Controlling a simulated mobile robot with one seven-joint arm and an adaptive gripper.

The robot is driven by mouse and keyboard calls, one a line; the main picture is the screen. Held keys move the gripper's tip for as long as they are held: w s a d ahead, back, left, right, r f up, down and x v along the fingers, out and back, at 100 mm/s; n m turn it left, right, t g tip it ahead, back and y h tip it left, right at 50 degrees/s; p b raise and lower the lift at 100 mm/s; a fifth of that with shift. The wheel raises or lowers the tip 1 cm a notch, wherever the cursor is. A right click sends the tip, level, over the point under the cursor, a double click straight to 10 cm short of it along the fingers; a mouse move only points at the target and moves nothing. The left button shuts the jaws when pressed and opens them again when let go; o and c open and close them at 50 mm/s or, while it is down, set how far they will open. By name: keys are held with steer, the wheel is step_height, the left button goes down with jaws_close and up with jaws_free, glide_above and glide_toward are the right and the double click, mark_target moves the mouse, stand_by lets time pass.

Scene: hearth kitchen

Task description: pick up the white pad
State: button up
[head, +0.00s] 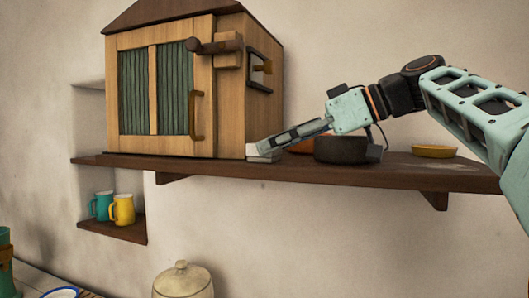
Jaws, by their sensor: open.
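A small pale grey-white block, which looks like the white pad (263,157), lies at the front edge of the wooden shelf, just right of the wooden cabinet's base. My gripper (271,146) reaches in from the right, slanting down to the left, with its tip right at the pad. The jaws are open. The tip covers part of the pad, and I cannot tell whether the fingers are around it, touching it or just above it.
The shelf (330,171) holds the wooden cabinet (203,85) close left of my gripper. A dark pot (341,150), an orange item (302,146) and a yellow dish (434,151) stand to the right. Teal and yellow mugs sit in a niche below left.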

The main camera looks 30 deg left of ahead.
steer(key=shift+c, duration=0.2)
steer(key=c, duration=0.9)
steer(key=shift+r, duration=0.2)
steer(key=shift+c, duration=0.2)
